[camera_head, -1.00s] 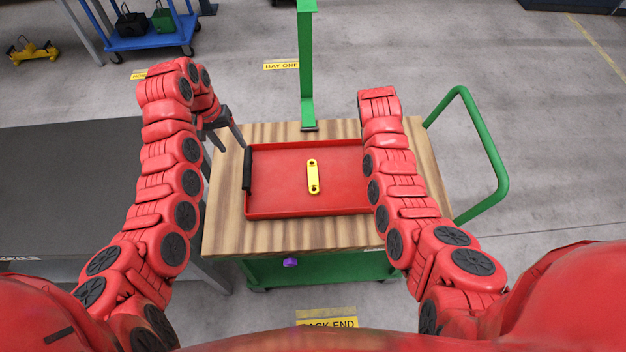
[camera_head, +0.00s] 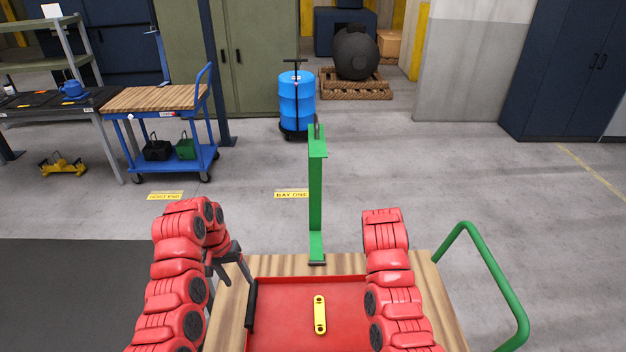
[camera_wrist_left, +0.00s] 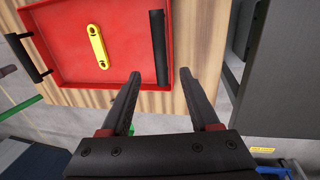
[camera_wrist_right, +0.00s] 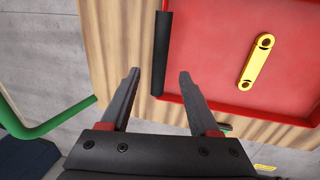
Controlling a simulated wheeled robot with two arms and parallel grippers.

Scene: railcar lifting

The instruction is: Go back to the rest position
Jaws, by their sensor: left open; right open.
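A red tray (camera_head: 280,292) lies on the wooden top of a green cart (camera_head: 436,290). A yellow link with two holes (camera_head: 320,314) lies flat in the tray. My left gripper (camera_head: 232,278) is open and empty, above the cart top beside the tray's left black handle (camera_head: 250,304). In the left wrist view its fingers (camera_wrist_left: 160,74) are spread, clear of the handle (camera_wrist_left: 158,48). My right gripper is hidden behind its arm in the head view. In the right wrist view its open, empty fingers (camera_wrist_right: 158,74) are beside the other black handle (camera_wrist_right: 161,54).
A green post (camera_head: 316,200) rises at the cart's far edge, and a green push handle (camera_head: 500,280) is at right. A dark table (camera_head: 70,290) stands at left. Farther back are a blue cart (camera_head: 155,98), a blue drum (camera_head: 296,98) and cabinets. The floor between is largely clear.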

